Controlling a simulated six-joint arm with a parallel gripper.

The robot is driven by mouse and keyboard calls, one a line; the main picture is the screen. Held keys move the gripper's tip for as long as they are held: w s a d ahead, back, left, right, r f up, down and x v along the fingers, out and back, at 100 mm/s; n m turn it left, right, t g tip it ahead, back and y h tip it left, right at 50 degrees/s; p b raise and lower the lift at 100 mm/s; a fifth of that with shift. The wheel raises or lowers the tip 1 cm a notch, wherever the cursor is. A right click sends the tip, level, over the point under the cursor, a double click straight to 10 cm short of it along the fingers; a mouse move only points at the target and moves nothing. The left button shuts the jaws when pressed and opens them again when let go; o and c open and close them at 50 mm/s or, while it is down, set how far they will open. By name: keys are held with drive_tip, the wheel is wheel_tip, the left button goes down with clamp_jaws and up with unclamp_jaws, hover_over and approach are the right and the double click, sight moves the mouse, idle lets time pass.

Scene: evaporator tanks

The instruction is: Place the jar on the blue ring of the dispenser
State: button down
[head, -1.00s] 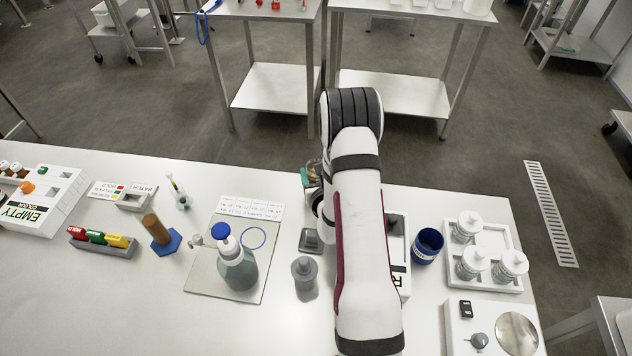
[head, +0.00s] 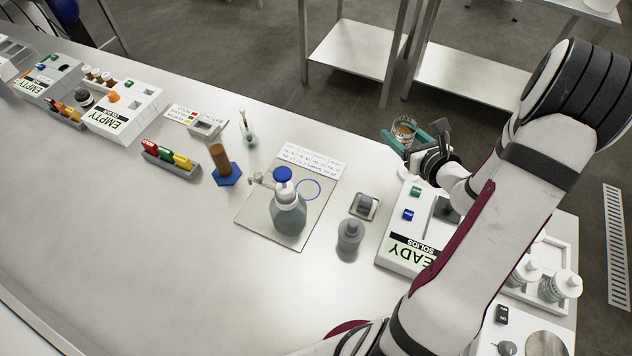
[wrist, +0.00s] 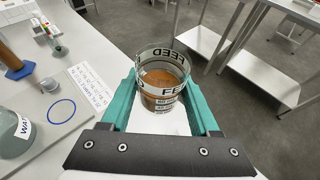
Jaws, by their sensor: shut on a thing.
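My gripper (head: 408,143) has teal fingers shut on a clear glass jar (head: 404,130) at the back edge of the table. In the wrist view the jar (wrist: 162,80) is upright between the fingers, labelled FEED, with brown contents. The blue ring (head: 308,190) is a thin outline on the grey plate of the dispenser (head: 288,208), a bottle with a blue cap and a side spout. The ring is empty. In the wrist view the ring (wrist: 61,111) lies to the left of the jar, apart from it.
A printed card (head: 312,158) lies behind the plate. A grey-lidded bottle (head: 349,236) and a small grey block (head: 364,206) stand right of it. The READY SOLIDS box (head: 408,250) is under my arm. A brown cylinder on a blue base (head: 226,170) stands left.

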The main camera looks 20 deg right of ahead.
drive_tip(key=a+n+y, duration=0.5)
drive_tip(key=a, duration=0.1)
drive_tip(key=n+g+y, duration=0.4)
drive_tip(key=n+y, duration=0.1)
hover_over(307, 189)
wheel_tip(307, 189, down, 8)
drive_tip(key=shift+s+d+r, duration=0.15)
drive_tip(key=shift+r, duration=0.05)
wheel_tip(307, 189, down, 4)
drive_tip(key=shift+f, duration=0.1)
drive_tip(key=shift+f, duration=0.15)
drive_tip(key=shift+c, duration=0.6)
unclamp_jaws()
